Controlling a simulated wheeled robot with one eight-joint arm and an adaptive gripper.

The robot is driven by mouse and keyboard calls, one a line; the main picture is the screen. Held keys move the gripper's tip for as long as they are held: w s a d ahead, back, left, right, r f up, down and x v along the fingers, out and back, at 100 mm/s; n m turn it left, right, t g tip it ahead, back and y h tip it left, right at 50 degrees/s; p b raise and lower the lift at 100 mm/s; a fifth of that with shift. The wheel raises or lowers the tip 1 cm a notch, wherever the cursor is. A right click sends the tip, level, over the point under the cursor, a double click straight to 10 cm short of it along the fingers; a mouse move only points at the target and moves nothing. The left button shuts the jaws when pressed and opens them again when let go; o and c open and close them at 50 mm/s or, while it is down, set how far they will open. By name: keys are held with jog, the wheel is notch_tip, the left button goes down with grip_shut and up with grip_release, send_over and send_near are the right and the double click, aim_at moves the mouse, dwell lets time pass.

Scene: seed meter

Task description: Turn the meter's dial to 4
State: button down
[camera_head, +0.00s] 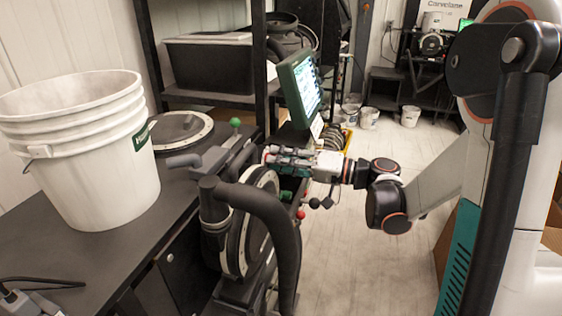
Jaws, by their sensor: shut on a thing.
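The meter (240,225) stands at the front edge of the dark bench, with a round, light-rimmed disc housing and a thick black curved tube in front of it. My gripper (272,156) reaches in from the right, level, at the top of the housing. Its fingers are shut on a small part there, which looks like the meter's dial. The dial's face and numbers are hidden by the fingers and housing, so its setting cannot be read.
A white bucket (85,150) stands on the bench at left. A green-framed screen (300,88) rises behind my gripper. A green-knobbed lever (235,122) and a red knob (300,214) are close by. The floor (345,260) at right of the meter is clear.

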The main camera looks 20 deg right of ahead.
jog(key=shift+m, duration=0.3)
jog(key=c, duration=1.4)
grip_release()
jog(key=shift+o, duration=0.2)
jog(key=shift+d, duration=0.1)
jog(key=v, duration=1.2)
